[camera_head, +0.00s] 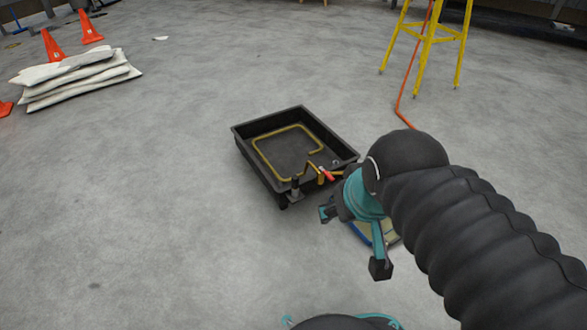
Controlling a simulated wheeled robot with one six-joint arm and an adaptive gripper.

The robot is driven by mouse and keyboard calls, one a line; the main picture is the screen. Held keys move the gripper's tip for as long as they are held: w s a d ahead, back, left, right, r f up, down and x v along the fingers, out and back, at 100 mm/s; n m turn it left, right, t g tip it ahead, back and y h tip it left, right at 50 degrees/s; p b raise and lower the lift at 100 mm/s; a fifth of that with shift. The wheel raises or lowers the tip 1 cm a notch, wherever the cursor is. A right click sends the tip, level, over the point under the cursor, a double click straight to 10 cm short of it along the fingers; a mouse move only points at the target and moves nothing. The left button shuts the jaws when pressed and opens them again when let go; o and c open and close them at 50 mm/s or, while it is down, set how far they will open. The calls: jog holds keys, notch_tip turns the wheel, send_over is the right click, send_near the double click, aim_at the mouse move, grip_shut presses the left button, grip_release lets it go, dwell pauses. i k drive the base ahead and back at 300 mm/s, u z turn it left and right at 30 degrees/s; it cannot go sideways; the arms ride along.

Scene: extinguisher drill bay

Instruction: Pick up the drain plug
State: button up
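I cannot make out a drain plug for certain. A black rectangular tray (262,181) stands on the floor at the middle, with a bent brass-coloured pipe (262,158) inside it. At its near right corner are a small fitting with a red handle (326,174) and a short dark upright piece (295,186); either may hide or be part of the plug. My gripper (354,241), teal with dark fingertips, is just right of and nearer than that corner. Its two fingers are spread wide, with nothing visible between them. My arm hides part of the floor at right.
A flat blue-edged, yellowish item (388,236) lies partly hidden behind my gripper. Stacked white bags (76,78) and orange cones (91,29) are at the upper left. A yellow stepladder (428,39) and an orange hose (403,98) are at the upper right.

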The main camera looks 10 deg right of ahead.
aim_at(295, 181)
jog(key=k, duration=1.25)
jog(key=z, duration=0.9)
jog(key=i, duration=1.45)
jog(key=u, duration=0.75)
jog(key=i, duration=0.5)
jog(key=u, duration=0.45)
